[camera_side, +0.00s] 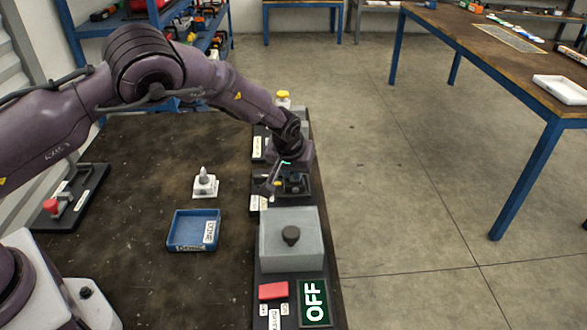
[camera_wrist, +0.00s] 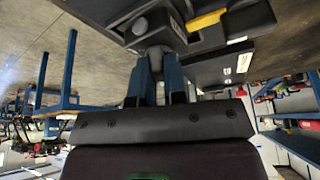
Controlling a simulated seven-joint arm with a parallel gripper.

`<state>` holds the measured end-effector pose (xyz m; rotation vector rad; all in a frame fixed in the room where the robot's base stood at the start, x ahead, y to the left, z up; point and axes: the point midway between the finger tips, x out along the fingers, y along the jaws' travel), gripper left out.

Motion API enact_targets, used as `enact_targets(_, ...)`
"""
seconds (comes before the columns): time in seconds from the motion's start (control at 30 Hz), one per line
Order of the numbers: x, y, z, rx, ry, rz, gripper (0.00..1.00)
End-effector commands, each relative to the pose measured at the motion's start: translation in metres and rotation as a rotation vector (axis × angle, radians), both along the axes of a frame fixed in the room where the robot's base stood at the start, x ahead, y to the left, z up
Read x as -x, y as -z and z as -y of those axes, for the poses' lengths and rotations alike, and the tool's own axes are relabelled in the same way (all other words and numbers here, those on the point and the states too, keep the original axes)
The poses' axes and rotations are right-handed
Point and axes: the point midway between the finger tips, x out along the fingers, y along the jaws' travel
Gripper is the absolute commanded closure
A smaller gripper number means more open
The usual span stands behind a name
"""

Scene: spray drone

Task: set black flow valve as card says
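My gripper (camera_side: 272,187) is low over a dark device in the row along the table's right edge. In the wrist view, the two blue fingers of my gripper (camera_wrist: 159,62) stand a small gap apart, with their tips on either side of a dark grey valve part (camera_wrist: 157,32). I cannot tell whether they press on it. A yellow piece (camera_wrist: 207,20) lies beside this part. In the side view the dark valve (camera_side: 296,184) is partly hidden by my wrist. A dark card reading OFF (camera_side: 314,302) stands at the near end of the row.
A grey box with a black knob (camera_side: 291,235) and a red block (camera_side: 272,291) stand nearer. A blue tray (camera_side: 193,231) and a white fixture (camera_side: 205,184) sit to the left. A yellow-topped device (camera_side: 283,97) is farther back. The table's middle has free room.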

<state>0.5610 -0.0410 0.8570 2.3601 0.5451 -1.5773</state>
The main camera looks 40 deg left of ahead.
Motion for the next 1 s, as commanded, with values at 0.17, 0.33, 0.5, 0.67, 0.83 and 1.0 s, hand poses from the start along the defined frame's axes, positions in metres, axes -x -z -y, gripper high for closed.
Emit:
enact_targets(0.17,0.0001,-0.0002,-0.001,0.001,0.02,-0.001,1.0)
enact_targets(0.33,0.0004,-0.0004,-0.0026,0.005,0.17,-0.001,1.0)
enact_targets(0.5,0.0004,-0.0003,-0.0028,0.002,0.325,-0.001,1.0)
enact_targets(0.67,0.0005,-0.0003,-0.0014,0.0,0.382,0.0,1.0)
enact_targets(0.83,0.0005,-0.0003,-0.0012,-0.001,0.384,0.0,1.0)
enact_targets(1.0,0.0004,-0.0003,-0.0013,0.0,0.382,0.0,0.67)
